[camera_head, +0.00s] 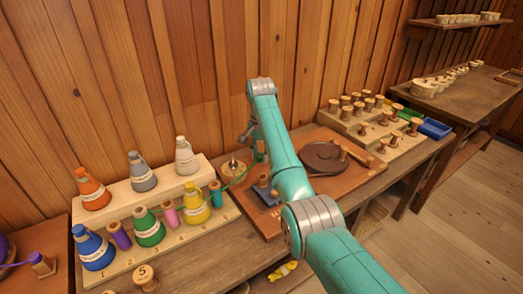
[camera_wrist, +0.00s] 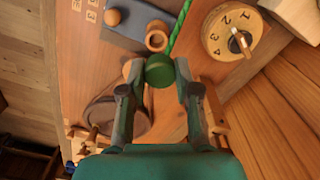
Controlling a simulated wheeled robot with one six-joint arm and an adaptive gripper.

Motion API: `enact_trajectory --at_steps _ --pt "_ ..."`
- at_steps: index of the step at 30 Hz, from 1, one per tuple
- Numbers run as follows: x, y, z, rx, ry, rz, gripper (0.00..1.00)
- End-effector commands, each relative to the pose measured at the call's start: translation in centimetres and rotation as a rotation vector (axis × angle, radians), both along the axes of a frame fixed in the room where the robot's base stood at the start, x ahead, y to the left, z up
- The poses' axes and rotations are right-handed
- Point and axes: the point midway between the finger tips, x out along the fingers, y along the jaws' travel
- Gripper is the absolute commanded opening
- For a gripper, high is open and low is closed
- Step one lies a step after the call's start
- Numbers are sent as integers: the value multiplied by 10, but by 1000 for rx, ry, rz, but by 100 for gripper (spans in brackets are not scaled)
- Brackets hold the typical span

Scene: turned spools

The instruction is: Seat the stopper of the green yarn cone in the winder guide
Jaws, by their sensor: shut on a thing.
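My gripper (camera_wrist: 160,82) is shut on a round green stopper (camera_wrist: 160,70), held between its two fingertips. In the head view the gripper (camera_head: 258,150) is at the back of the winder board, and the stopper in it is too small to make out. The green yarn cone (camera_head: 149,230) stands in the front row of the rack. A green strand (camera_wrist: 181,25) runs from near the stopper past a small wooden ring (camera_wrist: 157,38), which looks like the winder guide. The stopper is just beside the ring in the picture; I cannot tell its height above it.
A numbered wooden dial (camera_wrist: 232,32) with a peg stands close to the gripper. A blue plate (camera_wrist: 122,32) bears a wooden ball (camera_wrist: 112,17). A dark disc (camera_head: 323,157) lies on the winder board (camera_head: 345,184). Several spools (camera_head: 360,103) stand on the rack to the right.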

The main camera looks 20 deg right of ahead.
Motion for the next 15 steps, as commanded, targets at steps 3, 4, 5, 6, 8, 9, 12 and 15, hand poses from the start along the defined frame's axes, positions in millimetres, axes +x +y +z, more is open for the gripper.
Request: enact_trajectory --at_steps 3,4,5,6,8,9,12,15 --pt "0 1 -2 0 0 6 18" --pt "0 1 -3 1 1 7 18" --pt "0 1 -4 1 1 7 18" --pt "-1 1 -5 0 1 6 18" --pt "-1 1 -8 0 1 6 18" --pt "-1 1 -10 0 1 6 18" --pt "-1 1 -18 0 1 6 18" --pt "-1 1 -26 0 1 6 18"
